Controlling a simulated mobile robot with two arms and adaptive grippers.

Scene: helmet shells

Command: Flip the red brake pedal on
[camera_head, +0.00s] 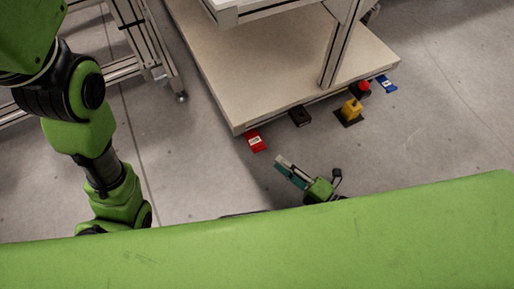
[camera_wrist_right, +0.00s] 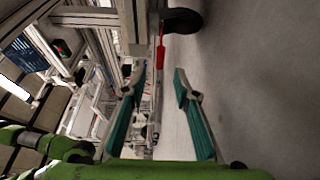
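The red brake pedal (camera_head: 256,141) lies low at the front edge of the beige platform, left of a black pedal. A thin red part, which looks like the same pedal seen edge-on, shows in the right wrist view (camera_wrist_right: 160,54). My right gripper (camera_head: 281,163) is just below and right of the red pedal, apart from it in the head view. In the right wrist view its two teal-padded fingers (camera_wrist_right: 155,80) are spread wide, with nothing held between them. My left arm hangs at the left; its gripper is hidden.
The beige platform (camera_head: 236,85) carries a metal frame post. Along its front edge are a black pedal (camera_head: 300,116), a yellow block (camera_head: 351,109), a red button (camera_head: 364,87) and a blue pedal (camera_head: 386,84). A black wheel (camera_wrist_right: 183,20) shows in the wrist view. Grey floor in front is clear.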

